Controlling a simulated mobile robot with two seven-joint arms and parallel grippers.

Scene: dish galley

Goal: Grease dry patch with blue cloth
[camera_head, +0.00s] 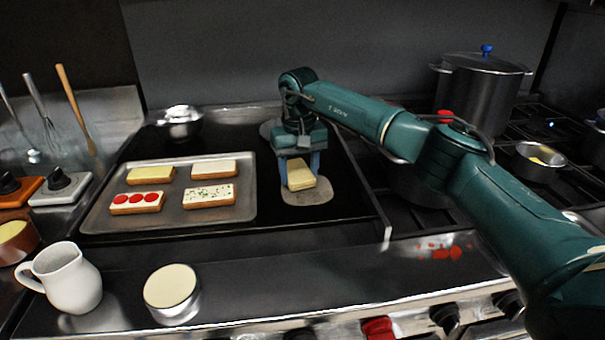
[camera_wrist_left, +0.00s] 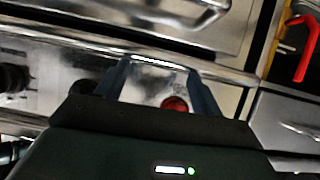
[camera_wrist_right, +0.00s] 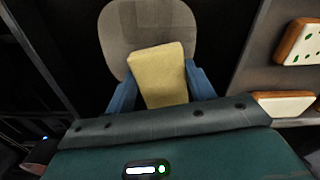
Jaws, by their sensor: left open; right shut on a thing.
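My right gripper (camera_head: 300,171) is over the black griddle, pointing down and shut on a pale yellow, folded-looking block (camera_head: 301,180). The yellow block also shows between the blue fingers in the right wrist view (camera_wrist_right: 161,75). It lies over a dull grey-beige patch (camera_head: 312,194) on the griddle; the patch spreads beyond it in the right wrist view (camera_wrist_right: 150,25). I cannot tell whether the block touches the surface. I see no blue cloth. My left gripper (camera_wrist_left: 162,92) is open and empty in the left wrist view, in front of the stove's metal front.
A tray (camera_head: 247,205) with several topped bread slices is left of the patch. A metal bowl (camera_head: 181,124) stands behind it. A white jug (camera_head: 68,278) and a round cream-topped tin (camera_head: 171,288) stand in front. A large pot (camera_head: 482,90) is at the back right.

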